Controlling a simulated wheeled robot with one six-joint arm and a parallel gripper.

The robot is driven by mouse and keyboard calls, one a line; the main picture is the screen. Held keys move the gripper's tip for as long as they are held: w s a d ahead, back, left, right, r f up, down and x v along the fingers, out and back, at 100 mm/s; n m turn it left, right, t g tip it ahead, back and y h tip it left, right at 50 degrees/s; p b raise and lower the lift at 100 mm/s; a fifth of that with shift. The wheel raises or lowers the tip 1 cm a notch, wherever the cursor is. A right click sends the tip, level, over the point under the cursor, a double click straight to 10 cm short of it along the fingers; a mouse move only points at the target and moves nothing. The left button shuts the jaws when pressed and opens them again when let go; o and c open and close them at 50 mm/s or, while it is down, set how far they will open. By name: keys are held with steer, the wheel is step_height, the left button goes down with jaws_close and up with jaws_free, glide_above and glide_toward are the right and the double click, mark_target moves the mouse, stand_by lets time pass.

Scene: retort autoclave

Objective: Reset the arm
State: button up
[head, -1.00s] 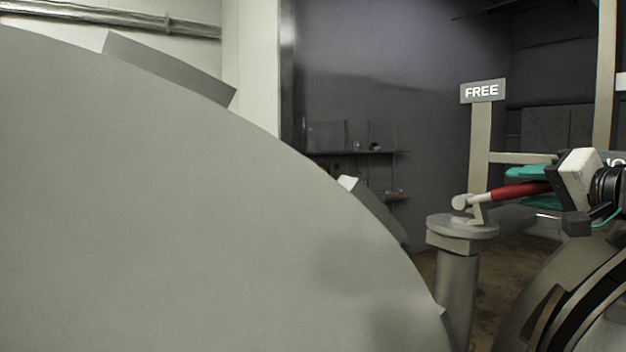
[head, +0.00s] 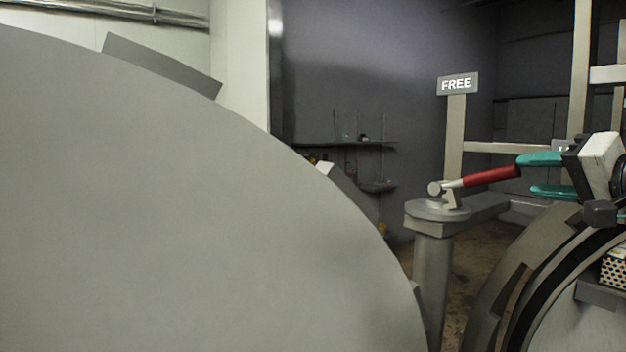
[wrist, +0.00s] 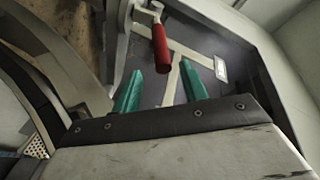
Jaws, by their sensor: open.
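My gripper (head: 543,175) has teal fingers and is at the right of the head view. Its fingers are spread apart and hold nothing. A lever with a red handle (head: 490,176) stands on a grey post (head: 432,270), and its tip ends close to the upper finger in the head view. In the wrist view, the red handle (wrist: 160,48) lies ahead of and between the teal fingers of my gripper (wrist: 160,85), apart from them as far as I can tell.
A large grey round door (head: 180,210) fills the left. The round vessel rim (head: 500,300) is at the lower right, below my gripper. A "FREE" sign (head: 457,84) stands on an upright behind the lever. Shelves (head: 350,143) hang on the dark back wall.

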steer(key=s+a+f+n+g+h, duration=0.1)
steer(key=s+a+f+n+g, duration=0.3)
steer(key=f, duration=0.8)
steer(key=s+a+f+n+g+h, duration=0.2)
steer(key=s+a+f+n+g, duration=0.2)
steer(key=s+a+f+g, duration=0.4)
steer(key=shift+s+a+f+g, duration=0.15)
steer(key=shift+s+f+g, duration=1.45)
steer(key=shift+s+f, duration=0.9)
steer(key=shift+c, duration=0.7)
